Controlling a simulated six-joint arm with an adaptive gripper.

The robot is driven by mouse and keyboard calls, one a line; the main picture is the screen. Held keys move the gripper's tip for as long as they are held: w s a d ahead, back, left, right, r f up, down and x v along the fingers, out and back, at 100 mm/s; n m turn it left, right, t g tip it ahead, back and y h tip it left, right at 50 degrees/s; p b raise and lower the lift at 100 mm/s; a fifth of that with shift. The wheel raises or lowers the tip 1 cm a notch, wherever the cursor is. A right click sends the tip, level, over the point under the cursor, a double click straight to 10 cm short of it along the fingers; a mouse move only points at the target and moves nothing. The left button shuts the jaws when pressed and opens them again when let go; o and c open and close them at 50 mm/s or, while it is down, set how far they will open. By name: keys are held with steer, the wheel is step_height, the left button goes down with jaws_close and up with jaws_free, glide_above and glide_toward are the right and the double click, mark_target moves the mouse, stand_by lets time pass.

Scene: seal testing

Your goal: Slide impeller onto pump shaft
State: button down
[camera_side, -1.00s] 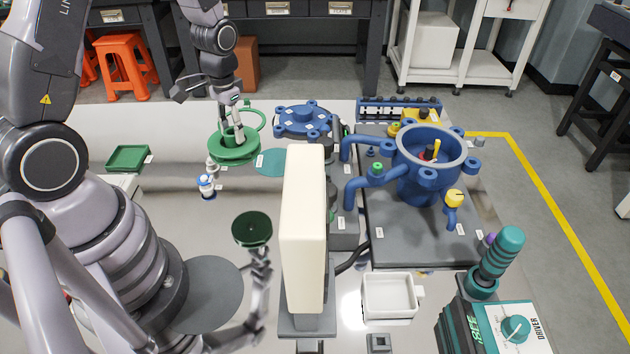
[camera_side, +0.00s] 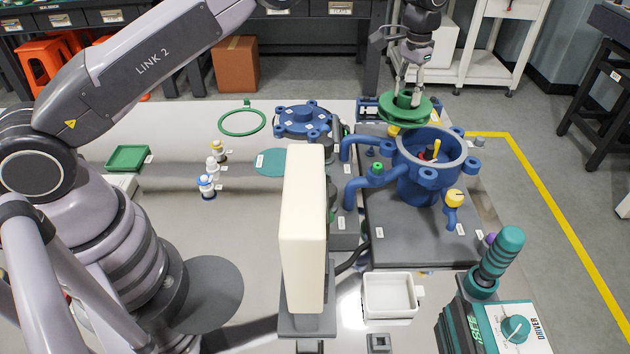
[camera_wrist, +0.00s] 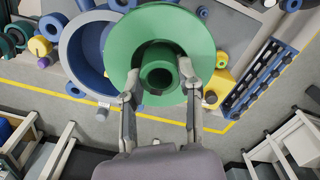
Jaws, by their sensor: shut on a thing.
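The green impeller (camera_side: 404,112) is a round disc with a raised hub, held in the air above and slightly behind the blue pump housing (camera_side: 418,186). My gripper (camera_side: 408,92) is shut on the impeller's hub from above. In the wrist view, the two fingers (camera_wrist: 160,100) grip either side of the green impeller (camera_wrist: 150,28), which covers part of the blue housing (camera_wrist: 70,55). The pump shaft (camera_side: 431,153) shows inside the open housing, with a yellow piece beside it. The impeller is apart from the shaft.
A tall cream panel (camera_side: 304,230) stands in the front middle. A blue rack (camera_wrist: 265,82) and yellow knob (camera_side: 454,198) are near the housing.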

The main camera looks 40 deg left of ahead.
steer(key=shift+m, duration=0.4)
steer(key=shift+s+d+f, duration=0.1)
steer(key=shift+d+f, duration=0.1)
steer(key=shift+d, duration=1.1)
steer(key=shift+d+f, duration=0.25)
steer(key=shift+d, duration=1.05)
steer(key=shift+s+d+f, duration=0.1)
steer(key=shift+d+f, duration=0.1)
steer(key=shift+d, duration=1.1)
steer(key=shift+f, duration=0.15)
steer(key=shift+f, duration=0.55)
steer(key=c, duration=0.6)
jaws_free()
steer(key=shift+f, duration=0.15)
steer(key=shift+c, duration=0.2)
steer(key=shift+r, duration=2.55)
